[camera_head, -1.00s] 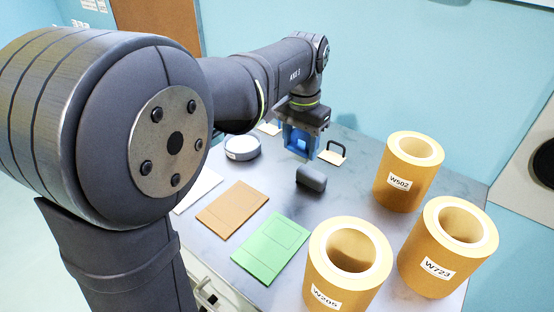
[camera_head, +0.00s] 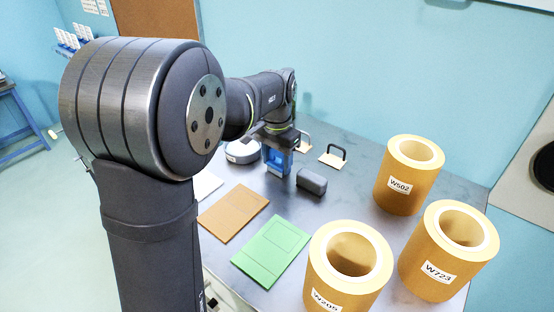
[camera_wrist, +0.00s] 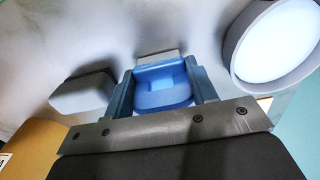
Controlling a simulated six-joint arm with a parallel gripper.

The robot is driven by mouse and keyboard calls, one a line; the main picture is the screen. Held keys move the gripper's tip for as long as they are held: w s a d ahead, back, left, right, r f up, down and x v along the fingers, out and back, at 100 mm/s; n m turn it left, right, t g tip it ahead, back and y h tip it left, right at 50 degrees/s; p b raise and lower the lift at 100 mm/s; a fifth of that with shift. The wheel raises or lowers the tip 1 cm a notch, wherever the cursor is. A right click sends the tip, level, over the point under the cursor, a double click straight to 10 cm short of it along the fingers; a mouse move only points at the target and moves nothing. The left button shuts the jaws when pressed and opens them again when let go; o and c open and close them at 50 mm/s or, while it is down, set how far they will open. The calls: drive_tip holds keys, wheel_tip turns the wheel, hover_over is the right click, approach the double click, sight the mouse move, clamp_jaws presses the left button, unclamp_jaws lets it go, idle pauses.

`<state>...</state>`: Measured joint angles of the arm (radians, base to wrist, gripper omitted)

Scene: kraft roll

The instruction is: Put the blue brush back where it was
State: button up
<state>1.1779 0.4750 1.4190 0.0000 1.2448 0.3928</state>
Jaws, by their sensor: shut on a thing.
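The blue brush (camera_head: 275,160) is held below my wrist, between the round dish and the dark grey block. My gripper (camera_head: 277,163) is shut on it. In the wrist view the brush (camera_wrist: 163,86) sits between the two grey fingers of my gripper (camera_wrist: 163,92), with a pale strip at its far end. The brush hangs low near the tabletop; I cannot tell whether it touches it.
The dark grey block (camera_head: 311,181) is close on the right, the round dish (camera_head: 243,151) on the left. Handled pads (camera_head: 333,160) lie behind. Brown (camera_head: 233,214) and green (camera_head: 272,250) sheets lie in front. Kraft rolls (camera_head: 392,190) (camera_head: 430,285) (camera_head: 335,298) stand right.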

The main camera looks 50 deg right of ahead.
sight(277, 153)
drive_tip(key=shift+f, duration=0.2)
drive_tip(key=o, duration=0.9)
drive_tip(key=shift+o, duration=0.2)
drive_tip(key=shift+r, duration=0.15)
wheel_tip(277, 153, up, 12)
drive_tip(key=shift+r, duration=0.1)
